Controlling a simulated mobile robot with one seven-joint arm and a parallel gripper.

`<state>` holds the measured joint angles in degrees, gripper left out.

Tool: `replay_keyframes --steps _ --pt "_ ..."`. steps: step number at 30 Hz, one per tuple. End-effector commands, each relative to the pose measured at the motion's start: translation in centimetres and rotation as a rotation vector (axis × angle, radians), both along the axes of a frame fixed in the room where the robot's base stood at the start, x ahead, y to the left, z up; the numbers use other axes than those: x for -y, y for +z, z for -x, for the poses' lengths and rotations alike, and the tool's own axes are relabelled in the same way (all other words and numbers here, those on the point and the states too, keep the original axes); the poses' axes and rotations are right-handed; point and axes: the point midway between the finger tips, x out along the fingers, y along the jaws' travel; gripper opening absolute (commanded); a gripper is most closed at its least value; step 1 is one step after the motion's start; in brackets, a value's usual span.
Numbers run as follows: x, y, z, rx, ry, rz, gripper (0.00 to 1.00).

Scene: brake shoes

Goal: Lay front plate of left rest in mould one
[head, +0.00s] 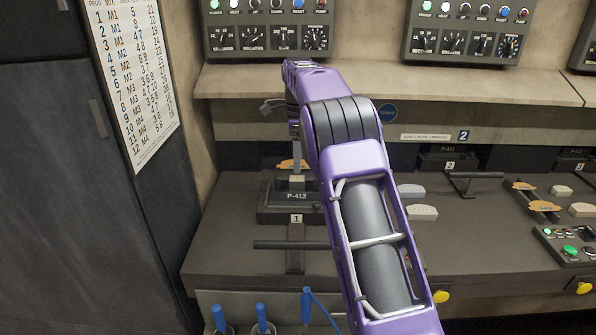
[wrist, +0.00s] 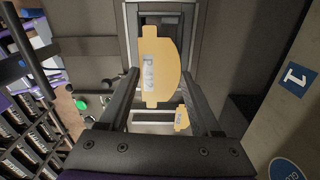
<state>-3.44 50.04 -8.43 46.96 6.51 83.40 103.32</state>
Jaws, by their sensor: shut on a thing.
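My gripper (wrist: 160,75) is shut on a tan-yellow plate (wrist: 160,64) marked P-412, with one black finger on each long side. The plate is curved on one side and has a tab at each end. It is over the grey frame of mould one (wrist: 131,45); whether it touches the mould I cannot tell. In the head view an orange plate edge (head: 284,164) shows at my gripper, just above the block (head: 274,201) labelled P-412 and 1. A second, smaller-looking yellow plate (wrist: 181,119) lies lower, between my fingers in the wrist view. My arm hides the left rest.
Two pale pads (head: 422,213) lie right of my arm. Station two has orange plates (head: 543,206), more pads and a button box (head: 570,244). A dark bar (head: 285,245) sticks out in front of mould one. A shelf (head: 480,84) with control panels overhangs behind.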

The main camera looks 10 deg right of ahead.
Motion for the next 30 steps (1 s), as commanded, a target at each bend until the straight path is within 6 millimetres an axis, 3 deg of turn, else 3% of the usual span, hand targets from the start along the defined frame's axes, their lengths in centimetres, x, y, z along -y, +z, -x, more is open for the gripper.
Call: replay_keyframes --steps 10,21,22,27,30 --pt "0.0 -3.8 0.0 -0.001 0.001 0.000 0.00" --pt "0.0 -4.3 0.0 0.002 0.001 0.001 0.00" --pt "0.0 -4.4 0.0 0.001 0.001 0.000 0.66" --pt "0.0 -4.3 0.0 0.001 0.001 0.000 0.95" --pt "0.0 -4.3 0.0 0.001 0.001 0.000 0.95"
